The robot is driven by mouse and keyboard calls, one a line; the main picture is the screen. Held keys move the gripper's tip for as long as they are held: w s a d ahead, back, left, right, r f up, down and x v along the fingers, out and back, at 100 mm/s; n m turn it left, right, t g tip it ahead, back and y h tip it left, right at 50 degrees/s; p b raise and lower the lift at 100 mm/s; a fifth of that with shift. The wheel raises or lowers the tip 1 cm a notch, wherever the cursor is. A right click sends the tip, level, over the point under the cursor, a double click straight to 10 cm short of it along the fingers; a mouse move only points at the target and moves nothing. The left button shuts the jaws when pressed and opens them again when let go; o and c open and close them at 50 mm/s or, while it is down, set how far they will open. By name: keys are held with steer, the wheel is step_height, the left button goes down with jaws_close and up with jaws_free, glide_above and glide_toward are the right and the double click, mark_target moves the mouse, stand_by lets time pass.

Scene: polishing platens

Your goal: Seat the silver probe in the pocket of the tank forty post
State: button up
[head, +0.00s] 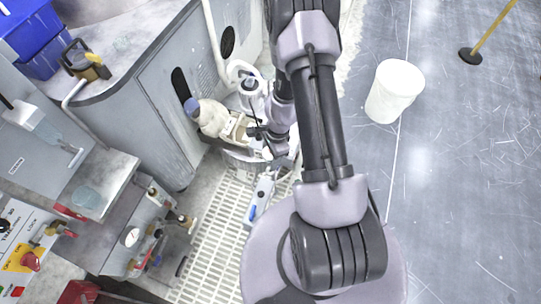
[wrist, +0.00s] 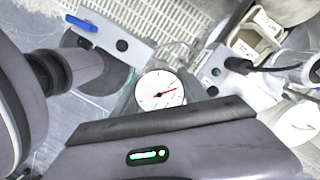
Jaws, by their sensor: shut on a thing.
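My gripper (wrist: 165,128) fills the bottom of the wrist view as a dark edge above a purple-grey housing with a green light. It is shut, but its fingertips and the silver probe between them are hidden behind that housing. In the head view my arm reaches down among the equipment, its end largely covered. Beyond the gripper are a grey block with a blue lever (wrist: 108,42) and a second grey block (wrist: 217,78), each with a dark round spot. I cannot tell which is the tank forty post; no label is readable.
A white dial gauge (wrist: 161,92) stands close beyond the gripper. A pale perforated grating (head: 215,235) covers the floor. A cream bag-like item (head: 211,119) lies near a grey cabinet (head: 153,110). A white bucket (head: 395,91) stands right on open floor.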

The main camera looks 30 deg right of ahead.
steer(key=shift+f+b, duration=0.8)
steer(key=shift+f, duration=0.45)
steer(key=shift+f+b, duration=0.1)
steer(key=shift+b, duration=0.25)
stand_by(0.6)
steer(key=shift+f+b, duration=0.3)
steer(key=shift+f, duration=0.05)
steer(key=shift+f+b, duration=2.65)
steer(key=shift+b, duration=0.1)
steer(key=o, duration=1.5)
steer(key=shift+r, duration=0.1)
steer(key=d+r+p, duration=0.1)
steer(key=r+p, duration=0.2)
steer(key=r, duration=0.2)
steer(key=r+p, duration=0.4)
steer(key=r, duration=0.2)
steer(key=d+r+p, duration=0.1)
steer(key=r+p, duration=0.3)
steer(key=r, duration=0.2)
steer(key=shift+s+d+r, duration=0.15)
steer(key=shift+d, duration=0.15)
